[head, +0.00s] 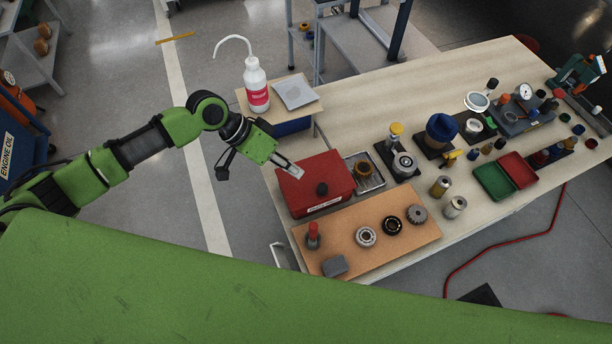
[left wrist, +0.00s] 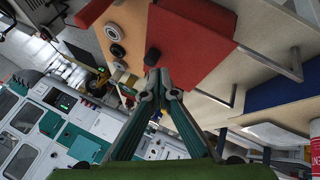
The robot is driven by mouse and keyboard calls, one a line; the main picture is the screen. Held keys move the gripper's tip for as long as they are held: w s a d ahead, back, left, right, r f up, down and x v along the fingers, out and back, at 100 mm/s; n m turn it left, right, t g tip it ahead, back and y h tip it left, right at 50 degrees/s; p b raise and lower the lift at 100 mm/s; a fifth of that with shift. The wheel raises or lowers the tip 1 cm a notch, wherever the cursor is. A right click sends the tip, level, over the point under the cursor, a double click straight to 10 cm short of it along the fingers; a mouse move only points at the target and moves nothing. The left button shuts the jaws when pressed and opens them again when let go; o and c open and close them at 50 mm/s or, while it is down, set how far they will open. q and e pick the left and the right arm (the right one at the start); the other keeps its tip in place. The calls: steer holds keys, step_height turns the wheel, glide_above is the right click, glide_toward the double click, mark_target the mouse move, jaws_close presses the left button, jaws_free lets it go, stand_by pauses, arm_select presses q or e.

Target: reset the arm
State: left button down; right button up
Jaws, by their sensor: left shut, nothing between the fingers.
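My left arm (head: 140,145) reaches in from the left in the head view. My left gripper (head: 297,171) is shut and empty, in front of or over the left edge of a red box (head: 312,180) on the workbench; I cannot tell its height above it. In the left wrist view the fingertips (left wrist: 160,82) meet, with the red box (left wrist: 192,38) behind them. A black knob (head: 321,188) shows on the box. My right gripper is not in view.
The workbench (head: 440,90) carries a brown board (head: 350,256) with several metal rings, plus red and green trays (head: 495,182). A white wash bottle (head: 256,86) stands on a side stand. Open floor (head: 150,235) lies left of the bench. A red cable (head: 490,258) runs along the floor.

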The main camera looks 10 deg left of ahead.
arm_select(q)
steer(key=w+v, duration=0.1)
steer(key=v, duration=0.4)
steer(key=s+d+f+t+y, duration=0.1)
steer(key=s+d+f, duration=0.2)
steer(key=s+d, duration=0.15)
steer(key=s+d+f+t, duration=0.1)
steer(key=s+d+f, duration=0.2)
steer(key=s, duration=0.3)
steer(key=s+a+f+n+y, duration=0.1)
steer(key=s+a+n+y, duration=0.45)
steer(key=s+a, duration=0.6)
step_height(320, 180, down, 29)
steer(key=a+g+b, duration=0.1)
steer(key=a+b, duration=0.1)
steer(key=s+a+f+g, duration=0.1)
steer(key=s+a+f, duration=0.1)
steer(key=s+f, duration=1.4)
steer(key=shift+s+a+f+m+y+b, duration=0.2)
steer(key=shift+s+a+m+y+b, duration=0.15)
steer(key=shift+s+a+m, duration=0.15)
